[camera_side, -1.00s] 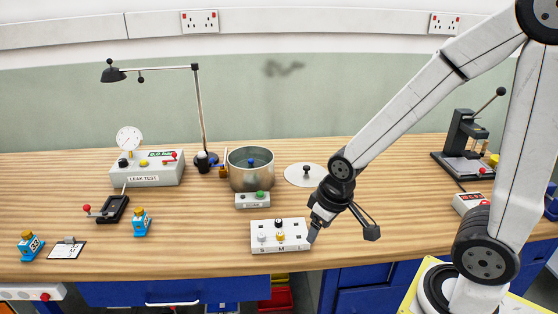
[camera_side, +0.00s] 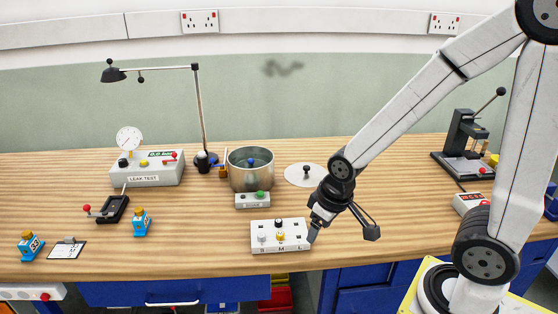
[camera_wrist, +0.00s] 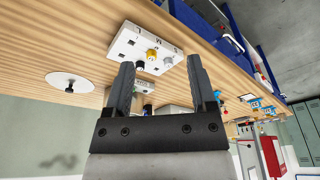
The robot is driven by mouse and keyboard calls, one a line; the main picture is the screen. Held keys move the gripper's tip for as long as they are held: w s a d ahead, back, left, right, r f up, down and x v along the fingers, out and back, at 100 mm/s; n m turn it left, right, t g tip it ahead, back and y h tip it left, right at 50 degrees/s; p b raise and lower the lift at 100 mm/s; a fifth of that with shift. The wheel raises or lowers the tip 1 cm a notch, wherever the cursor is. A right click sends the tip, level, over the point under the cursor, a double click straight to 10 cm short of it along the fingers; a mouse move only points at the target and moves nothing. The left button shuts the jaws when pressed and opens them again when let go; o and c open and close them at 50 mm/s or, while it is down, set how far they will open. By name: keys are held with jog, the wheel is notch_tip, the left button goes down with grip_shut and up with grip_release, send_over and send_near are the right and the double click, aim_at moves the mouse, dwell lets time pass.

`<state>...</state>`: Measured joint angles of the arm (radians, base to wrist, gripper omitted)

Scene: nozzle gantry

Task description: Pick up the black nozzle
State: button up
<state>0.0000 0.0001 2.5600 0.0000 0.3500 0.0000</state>
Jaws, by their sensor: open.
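The black nozzle (camera_side: 278,221) stands at the back of a white block (camera_side: 262,249) marked S, M and L. A gold nozzle (camera_side: 280,237) and a silver nozzle (camera_side: 262,237) stand on the same block. In the wrist view the black nozzle (camera_wrist: 140,65) shows at the block's edge, beside the left finger, partly hidden. My gripper (camera_side: 312,236) is at the right end of the block in the side view, to the right of the black nozzle. In the wrist view my gripper (camera_wrist: 161,65) has its fingers wide apart with nothing between them.
A metal pot (camera_side: 251,170) stands behind the block, with a small control box (camera_side: 253,201) in front of it. A round lid (camera_side: 300,175) lies behind my gripper.

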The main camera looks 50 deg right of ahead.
jog(key=shift+o, duration=0.2)
jog(key=n+g, duration=0.3)
jog(key=n, duration=1.5)
send_over(279, 221)
jog(key=shift+d+f, duration=0.15)
jog(key=shift+f, duration=3.3)
jog(key=shift+f, duration=0.1)
jog(key=shift+w+f, duration=0.1)
jog(key=shift+f, duration=2.35)
